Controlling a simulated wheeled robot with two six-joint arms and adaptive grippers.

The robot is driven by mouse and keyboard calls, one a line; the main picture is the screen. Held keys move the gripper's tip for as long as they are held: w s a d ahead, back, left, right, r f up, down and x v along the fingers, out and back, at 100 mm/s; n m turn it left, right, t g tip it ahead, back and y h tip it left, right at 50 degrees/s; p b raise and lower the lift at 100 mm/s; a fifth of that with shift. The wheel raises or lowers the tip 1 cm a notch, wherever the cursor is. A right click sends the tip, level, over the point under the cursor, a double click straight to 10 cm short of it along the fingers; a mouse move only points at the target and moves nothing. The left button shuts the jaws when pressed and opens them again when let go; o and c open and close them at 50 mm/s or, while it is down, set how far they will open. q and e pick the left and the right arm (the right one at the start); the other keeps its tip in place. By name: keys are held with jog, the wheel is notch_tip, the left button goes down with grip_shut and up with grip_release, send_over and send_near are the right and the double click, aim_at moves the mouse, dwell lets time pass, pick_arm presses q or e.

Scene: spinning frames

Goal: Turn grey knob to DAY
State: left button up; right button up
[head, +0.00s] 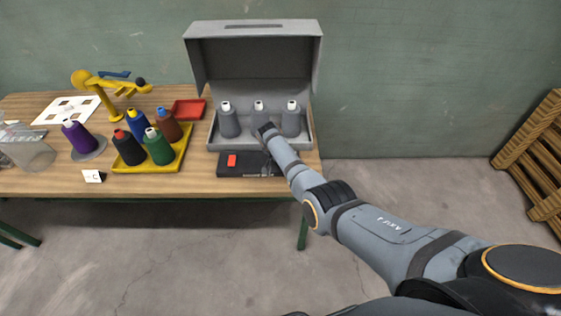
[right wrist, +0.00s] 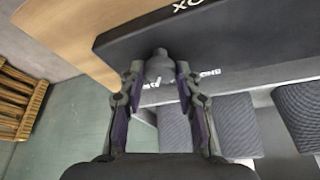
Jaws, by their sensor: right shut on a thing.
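The grey knob (right wrist: 160,66) is on the dark control panel (right wrist: 230,30), between the fingertips of my right gripper (right wrist: 159,72). The fingers are shut on its sides. White lettering ending in "ONE" shows right of the knob in the right wrist view; other letters are partly hidden by the fingers, and I cannot read DAY or the knob's pointing direction. In the head view the black panel (head: 238,170) lies at the table's front edge, and my right gripper (head: 269,167) covers the knob. My left gripper is out of view.
Behind the panel stands an open grey case (head: 212,141) with grey spools. A red rocker switch (head: 231,160) is on the panel. A yellow tray (head: 150,168) of coloured spools, a red tray (head: 188,109) and a yellow stand (head: 115,115) are left.

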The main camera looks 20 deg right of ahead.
dwell(0.4)
jog(key=o, duration=1.1)
jog(key=v, duration=1.2)
jog(key=shift+w, duration=0.1)
